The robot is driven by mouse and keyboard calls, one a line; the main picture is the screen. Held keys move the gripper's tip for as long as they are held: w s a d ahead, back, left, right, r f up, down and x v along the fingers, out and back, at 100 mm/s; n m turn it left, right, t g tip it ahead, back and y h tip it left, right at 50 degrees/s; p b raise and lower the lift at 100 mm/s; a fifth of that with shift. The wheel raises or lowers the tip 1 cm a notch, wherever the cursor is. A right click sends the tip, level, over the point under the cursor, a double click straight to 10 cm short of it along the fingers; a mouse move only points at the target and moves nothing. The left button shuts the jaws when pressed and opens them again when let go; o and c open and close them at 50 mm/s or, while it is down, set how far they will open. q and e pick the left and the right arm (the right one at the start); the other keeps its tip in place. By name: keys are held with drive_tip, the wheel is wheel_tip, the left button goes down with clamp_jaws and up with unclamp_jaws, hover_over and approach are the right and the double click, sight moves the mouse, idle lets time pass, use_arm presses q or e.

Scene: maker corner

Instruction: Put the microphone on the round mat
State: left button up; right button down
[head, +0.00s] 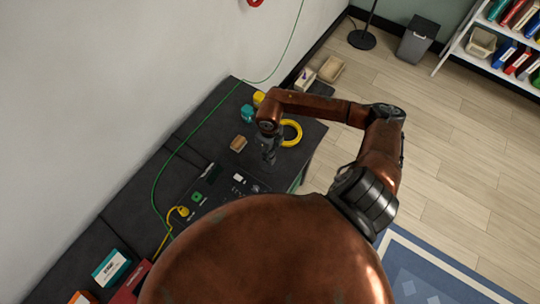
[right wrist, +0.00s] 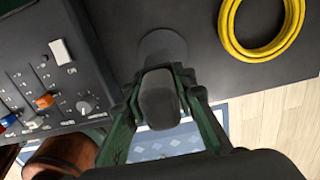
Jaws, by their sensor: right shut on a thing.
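My right gripper (right wrist: 160,92) is shut on the microphone (right wrist: 158,100), a dark grey rounded piece between its green fingers in the right wrist view. The round mat (right wrist: 163,40) is a dark grey disc on the dark table, just beyond the microphone, which hides its near part. I cannot tell whether the microphone touches the mat. In the head view the right gripper (head: 269,158) is low over the table, between the control panel and the yellow ring; the microphone and mat cannot be made out there. My left gripper is not in view.
A yellow coiled ring (right wrist: 262,28) lies beside the mat. A black panel with knobs (right wrist: 40,80) is on the other side. A brown block (head: 238,143) and teal pot (head: 248,113) stand farther back. A green cable (head: 188,140) runs along the wall side.

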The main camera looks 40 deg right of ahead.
drive_tip(key=shift+w+d+f, duration=0.1)
drive_tip(key=shift+d+f, duration=0.05)
drive_tip(key=shift+f, duration=0.75)
drive_tip(key=shift+d+f, duration=0.1)
drive_tip(key=shift+f, duration=0.8)
drive_tip(key=c, duration=1.6)
unclamp_jaws()
drive_tip(key=shift+f, duration=0.15)
wheel_tip(320, 180, up, 12)
drive_tip(key=shift+r, duration=0.2)
